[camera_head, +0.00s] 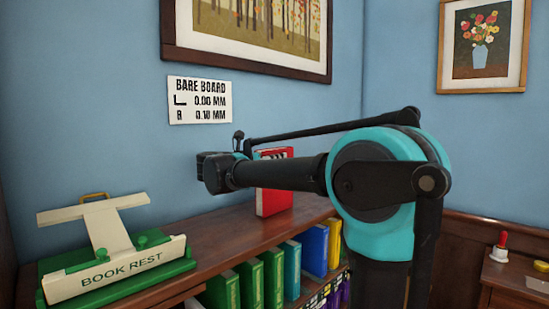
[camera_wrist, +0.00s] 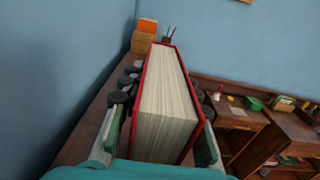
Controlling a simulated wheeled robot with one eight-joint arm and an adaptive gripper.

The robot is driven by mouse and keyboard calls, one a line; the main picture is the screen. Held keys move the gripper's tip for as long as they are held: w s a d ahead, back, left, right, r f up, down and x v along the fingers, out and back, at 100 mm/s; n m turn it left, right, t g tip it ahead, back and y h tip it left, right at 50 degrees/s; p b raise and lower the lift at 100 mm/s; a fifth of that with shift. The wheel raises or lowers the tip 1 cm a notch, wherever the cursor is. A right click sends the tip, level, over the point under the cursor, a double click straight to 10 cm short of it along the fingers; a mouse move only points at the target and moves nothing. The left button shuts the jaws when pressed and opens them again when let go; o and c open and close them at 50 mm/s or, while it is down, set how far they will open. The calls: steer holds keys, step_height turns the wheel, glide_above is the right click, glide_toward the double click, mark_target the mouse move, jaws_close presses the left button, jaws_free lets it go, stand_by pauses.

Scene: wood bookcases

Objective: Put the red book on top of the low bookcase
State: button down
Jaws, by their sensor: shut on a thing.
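The red book (camera_head: 274,201) is upright over the dark wooden top of the low bookcase (camera_head: 215,232), partly hidden behind my arm in the head view. Its lower edge appears at the level of the top, but I cannot tell if it touches. In the wrist view the red book (camera_wrist: 167,103) shows its white page edges, with red covers on both sides. My gripper (camera_wrist: 161,98) is shut on it, one finger against each cover. In the head view my gripper's fingers are hidden behind the arm.
A cream and green book rest (camera_head: 110,262) stands at the left. Green, blue and yellow books (camera_head: 314,250) fill the shelf below the top. A sign (camera_head: 199,100) and a framed picture (camera_head: 250,35) hang on the blue wall behind. An orange block (camera_wrist: 146,27) stands farther along the top.

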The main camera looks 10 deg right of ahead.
steer(key=c, duration=1.1)
jaws_free()
steer(key=v, duration=1.2)
